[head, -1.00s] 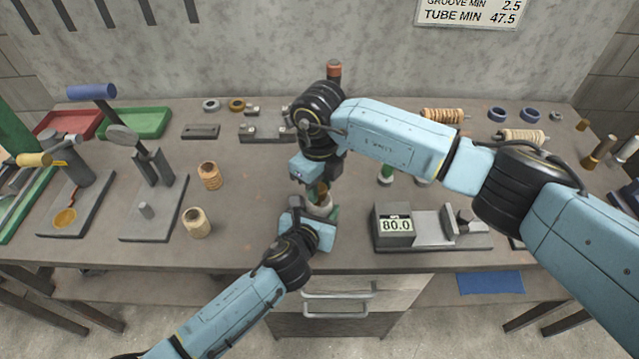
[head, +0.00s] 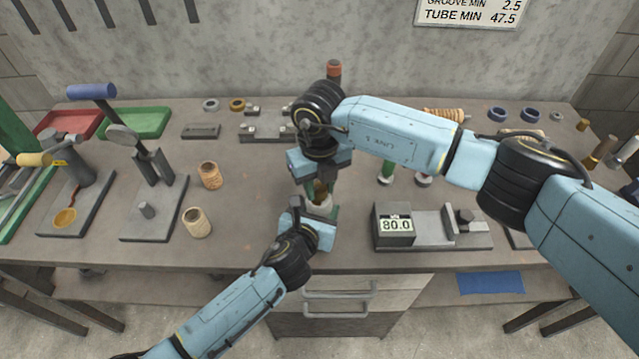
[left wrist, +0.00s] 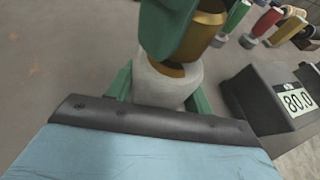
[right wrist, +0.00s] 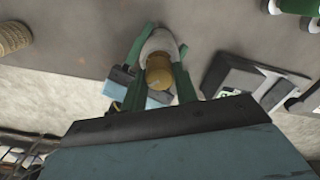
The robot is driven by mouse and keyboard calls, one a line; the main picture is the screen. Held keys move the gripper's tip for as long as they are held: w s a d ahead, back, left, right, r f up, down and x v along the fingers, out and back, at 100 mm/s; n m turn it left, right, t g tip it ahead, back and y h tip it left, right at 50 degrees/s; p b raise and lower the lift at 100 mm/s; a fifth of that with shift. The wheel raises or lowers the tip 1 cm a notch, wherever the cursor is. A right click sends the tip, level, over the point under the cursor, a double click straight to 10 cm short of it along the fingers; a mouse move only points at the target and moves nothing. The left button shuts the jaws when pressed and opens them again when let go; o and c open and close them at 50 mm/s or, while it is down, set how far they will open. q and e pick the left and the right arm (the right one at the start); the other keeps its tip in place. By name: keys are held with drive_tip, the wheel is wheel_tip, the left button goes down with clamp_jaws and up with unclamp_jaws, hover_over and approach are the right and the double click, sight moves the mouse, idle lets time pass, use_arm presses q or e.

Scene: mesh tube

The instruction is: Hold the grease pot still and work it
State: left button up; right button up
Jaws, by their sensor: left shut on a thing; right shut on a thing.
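The grease pot is a small white pot (head: 322,206) near the front middle of the bench. It also shows in the left wrist view (left wrist: 165,85) and the right wrist view (right wrist: 160,42). My left gripper (head: 328,212) is shut on its body from the front, with green fingers on both sides. My right gripper (head: 320,188) is directly above, shut on a brass-coloured piece (left wrist: 203,32) at the pot's top. That piece shows as a golden round end in the right wrist view (right wrist: 160,72). Its lower end meets the brown mouth of the pot; how deep is hidden.
A gauge reading 80.0 (head: 394,226) stands close to the right of the pot. Two tan spools (head: 197,222) (head: 210,175) stand to the left, with bare bench between. Fixtures on grey plates (head: 150,220) are farther left. My right arm covers part of the right side.

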sight(319, 187)
drive_tip(key=o, duration=1)
drive_tip(key=shift+r, duration=0.1)
wheel_tip(319, 187, up, 12)
drive_tip(key=shift+f, duration=0.1)
use_arm(q)
drive_tip(key=o, duration=1.3)
drive_tip(key=shift+c, duration=0.2)
